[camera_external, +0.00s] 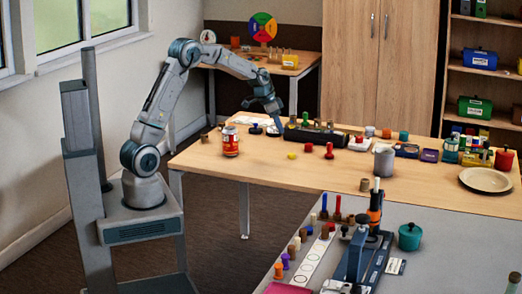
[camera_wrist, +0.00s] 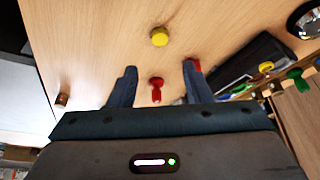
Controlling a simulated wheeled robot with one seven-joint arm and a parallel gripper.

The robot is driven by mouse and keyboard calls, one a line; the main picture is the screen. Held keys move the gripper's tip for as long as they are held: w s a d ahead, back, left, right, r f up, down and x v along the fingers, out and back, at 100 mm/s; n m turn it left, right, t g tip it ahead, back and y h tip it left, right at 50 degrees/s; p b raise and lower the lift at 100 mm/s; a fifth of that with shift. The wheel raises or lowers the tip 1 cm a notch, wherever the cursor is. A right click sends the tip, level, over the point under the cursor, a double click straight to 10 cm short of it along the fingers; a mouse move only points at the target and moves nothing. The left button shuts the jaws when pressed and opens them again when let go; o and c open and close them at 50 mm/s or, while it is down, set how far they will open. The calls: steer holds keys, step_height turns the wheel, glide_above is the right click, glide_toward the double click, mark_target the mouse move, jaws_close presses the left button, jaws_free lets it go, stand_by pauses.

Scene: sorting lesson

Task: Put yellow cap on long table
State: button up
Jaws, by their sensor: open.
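The yellow cap (camera_external: 292,156) is a small round disc lying on the wooden table (camera_external: 250,168). In the wrist view the yellow cap (camera_wrist: 159,36) lies beyond my fingertips, near the top of the picture, apart from them. My gripper (camera_external: 275,130) points down over the far side of the wooden table, behind and left of the cap. In the wrist view my gripper (camera_wrist: 159,70) is open, with nothing held. A red peg-like piece (camera_wrist: 156,88) shows between the fingers, and I cannot tell its height relative to them.
A black holder (camera_external: 315,134) with colored pieces lies behind. A grey cylinder (camera_external: 384,161) stands farther right. The table's front left is clear.

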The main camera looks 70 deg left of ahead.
steer(key=s+d+r+n+g, duration=0.1)
steer(key=s+d+r, duration=0.2)
steer(key=s+d, duration=0.3)
steer(key=s+d+r, duration=0.3)
steer(key=s+d, duration=0.1)
steer(key=s, duration=0.5)
steer(key=s+d+f+n, duration=0.1)
steer(key=s+d, duration=0.1)
steer(key=s, duration=0.7)
steer(key=s+d+g+y, duration=0.1)
steer(key=s+d, duration=0.1)
steer(key=s, duration=0.8)
steer(key=shift+s+d+f+n, duration=0.15)
steer(key=shift+d+f+n, duration=0.25)
